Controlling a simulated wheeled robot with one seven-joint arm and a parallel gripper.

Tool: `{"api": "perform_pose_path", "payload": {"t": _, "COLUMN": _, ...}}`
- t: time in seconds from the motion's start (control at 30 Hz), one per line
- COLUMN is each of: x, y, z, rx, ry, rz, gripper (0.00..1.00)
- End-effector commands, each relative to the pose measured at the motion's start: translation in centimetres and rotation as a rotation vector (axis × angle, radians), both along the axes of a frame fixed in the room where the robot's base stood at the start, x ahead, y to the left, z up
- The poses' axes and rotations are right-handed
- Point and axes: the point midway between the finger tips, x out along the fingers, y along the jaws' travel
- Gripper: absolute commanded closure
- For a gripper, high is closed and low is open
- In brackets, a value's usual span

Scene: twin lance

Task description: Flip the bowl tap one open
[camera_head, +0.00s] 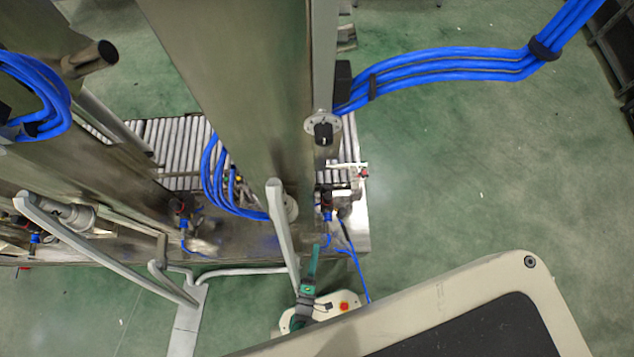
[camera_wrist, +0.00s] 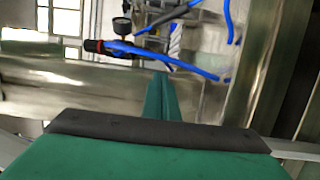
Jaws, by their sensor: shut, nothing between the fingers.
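My gripper (camera_head: 317,249) is at the lower middle of the head view, beside the steel machine. Its green fingers (camera_wrist: 158,98) are shut together in the wrist view, with nothing between them. No part can be picked out for certain as bowl tap one. A black and red fitting (camera_head: 326,201) sits on the machine just beyond my fingertips. A red and black knob (camera_wrist: 97,46) with a round gauge (camera_wrist: 122,25) shows beyond and left of the fingers in the wrist view. A pale lever-like bar (camera_head: 281,225) stands left of my gripper. I see no contact.
Blue hoses (camera_head: 450,67) cross the upper right, and more blue tubes (camera_wrist: 180,63) hang ahead of the fingers. Tall steel columns (camera_head: 235,70) and a roller conveyor (camera_head: 180,135) fill the left and middle. The green floor (camera_head: 460,190) is clear on the right.

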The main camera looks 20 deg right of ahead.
Motion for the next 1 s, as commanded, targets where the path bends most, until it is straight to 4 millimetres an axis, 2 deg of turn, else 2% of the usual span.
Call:
{"api": "perform_pose_path", "payload": {"t": 0.3, "x": 4.6, "y": -2.7, "z": 0.1, "rx": -0.002, "ry": -0.003, "rz": 0.001, "gripper": 1.00}}
{"api": "perform_pose_path", "payload": {"t": 0.5, "x": 6.9, "y": -4.0, "z": 0.0, "rx": -0.001, "ry": -0.001, "rz": 0.000, "gripper": 1.00}}
{"api": "perform_pose_path", "payload": {"t": 0.7, "x": 7.9, "y": -4.6, "z": 0.0, "rx": 0.000, "ry": 0.000, "rz": 0.001, "gripper": 1.00}}
{"api": "perform_pose_path", "payload": {"t": 1.0, "x": 8.0, "y": -4.7, "z": 0.0, "rx": 0.000, "ry": 0.000, "rz": 0.000, "gripper": 1.00}}
